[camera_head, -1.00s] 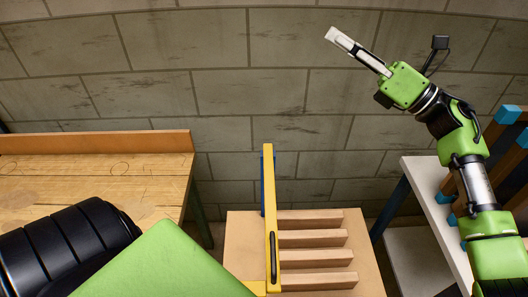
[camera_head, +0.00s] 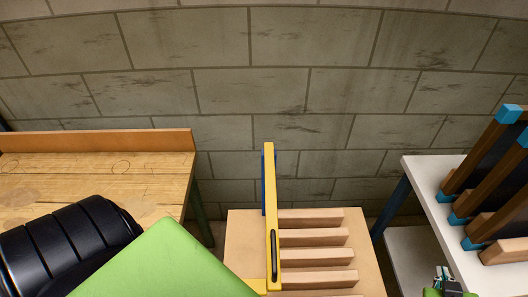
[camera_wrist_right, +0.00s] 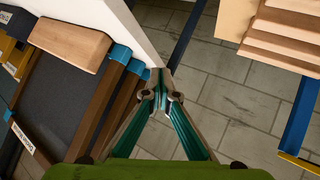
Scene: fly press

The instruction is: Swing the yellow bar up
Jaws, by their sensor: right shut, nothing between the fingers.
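The yellow bar (camera_head: 269,185) runs up the picture in the head view, with a dark handle slot (camera_head: 274,255) near its lower end. A blue post (camera_head: 263,185) shows beside its upper part. In the right wrist view, a yellow and blue piece (camera_wrist_right: 298,160) shows at the lower right edge. My right gripper (camera_head: 447,280) is at the bottom right of the head view, apart from the bar. Its fingertips (camera_wrist_right: 162,80) are together and empty in the right wrist view. My left gripper is not in view.
A wooden stand (camera_head: 243,235) with several slats (camera_head: 310,237) lies beside the bar. A white table (camera_head: 420,172) at the right holds brown racks (camera_head: 485,160) with blue ends. A wooden bench (camera_head: 110,180) is at the left. A block wall (camera_head: 240,80) stands behind.

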